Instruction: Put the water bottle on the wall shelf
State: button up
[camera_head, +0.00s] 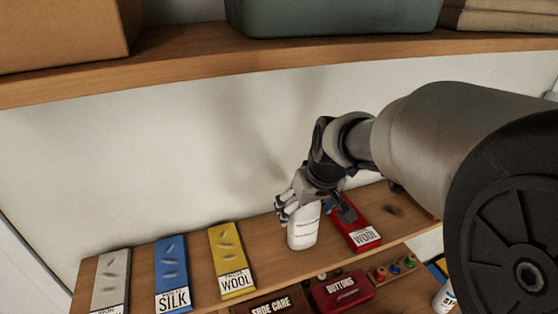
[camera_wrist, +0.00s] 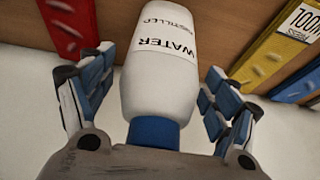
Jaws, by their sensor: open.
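The water bottle (camera_head: 303,232) is white and stands upright on the lower wooden shelf (camera_head: 205,262) against the wall. It sits between a yellow wool packet and a red wool packet. In the wrist view the bottle (camera_wrist: 162,75) shows its "WATER" label upside down, with its blue cap (camera_wrist: 153,133) toward my palm. My gripper (camera_head: 297,208) is at the bottle's upper part. In the wrist view my gripper (camera_wrist: 160,68) is open, with one finger on each side of the bottle and visible gaps to it. The bottle's cap is hidden in the head view.
The yellow packet (camera_head: 231,260), blue silk packet (camera_head: 172,272) and red packet (camera_head: 355,222) lie along the lower shelf. Shoe care and buttons boxes (camera_head: 342,290) are below its front edge. An upper shelf (camera_head: 280,62) overhangs with containers on it.

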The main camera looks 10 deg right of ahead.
jog(key=v, duration=0.6)
jog(key=shift+s+r, duration=0.2)
jog(key=shift+r, duration=0.2)
jog(key=s+f+m, duration=0.2)
jog(key=s+f, duration=0.1)
jog(key=s, duration=1.8)
jog(key=shift+s+a+h, duration=0.15)
jog(key=shift+s+h, duration=0.05)
jog(key=shift+h, duration=0.2)
